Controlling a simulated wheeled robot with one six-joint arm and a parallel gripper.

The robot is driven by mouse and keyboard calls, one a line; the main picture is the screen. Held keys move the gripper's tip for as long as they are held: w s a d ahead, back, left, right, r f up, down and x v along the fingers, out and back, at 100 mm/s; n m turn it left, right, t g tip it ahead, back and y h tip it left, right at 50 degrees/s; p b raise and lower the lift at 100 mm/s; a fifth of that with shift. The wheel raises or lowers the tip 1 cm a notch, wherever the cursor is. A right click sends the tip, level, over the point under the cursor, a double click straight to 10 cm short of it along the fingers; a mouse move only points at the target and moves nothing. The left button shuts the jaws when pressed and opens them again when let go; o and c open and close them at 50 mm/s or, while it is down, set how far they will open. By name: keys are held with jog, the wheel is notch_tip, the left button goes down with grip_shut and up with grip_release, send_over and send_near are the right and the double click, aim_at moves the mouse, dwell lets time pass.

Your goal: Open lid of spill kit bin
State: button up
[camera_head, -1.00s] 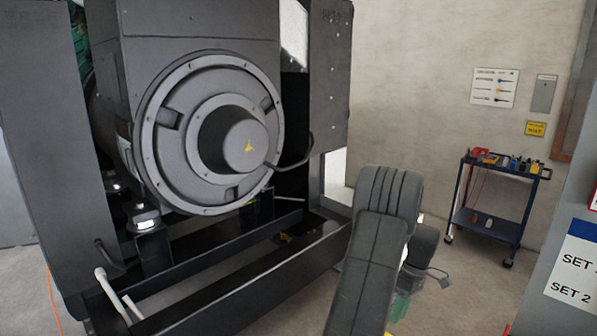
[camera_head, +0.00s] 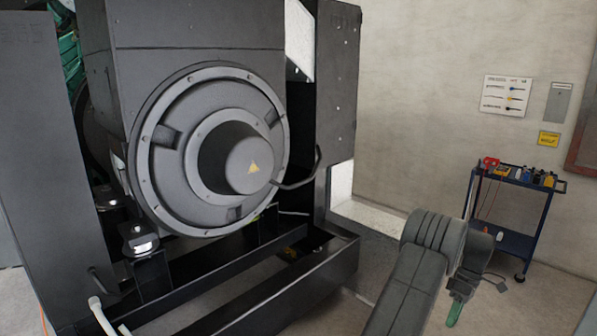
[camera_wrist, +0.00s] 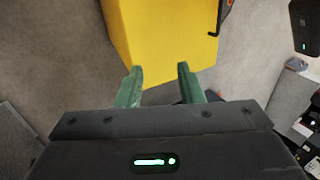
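In the wrist view a yellow box-shaped bin (camera_wrist: 165,40) stands at the top centre, cut off by the frame edge. I take it for the spill kit bin; its lid cannot be made out. A dark bar or handle shows at its upper right. My gripper (camera_wrist: 160,78) has two green fingers spread apart with nothing between them. The fingertips overlap the bin's lower edge in the picture; I see no clear contact. In the head view the bin is not visible, and a green part of my gripper (camera_head: 457,310) shows low beside my arm.
A large grey generator set (camera_head: 200,150) on a black frame (camera_head: 300,285) fills the left. A blue tool cart (camera_head: 510,215) stands by the back wall at right. Wall signs (camera_head: 506,95) hang above it. Some floor between the frame and the cart is clear.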

jog(key=w+d, duration=0.1)
jog(key=w+d+g+y+p, duration=0.1)
jog(key=shift+w+d+f, duration=0.35)
dwell(0.6)
jog(key=shift+r+p, duration=0.1)
jog(key=shift+p, duration=0.2)
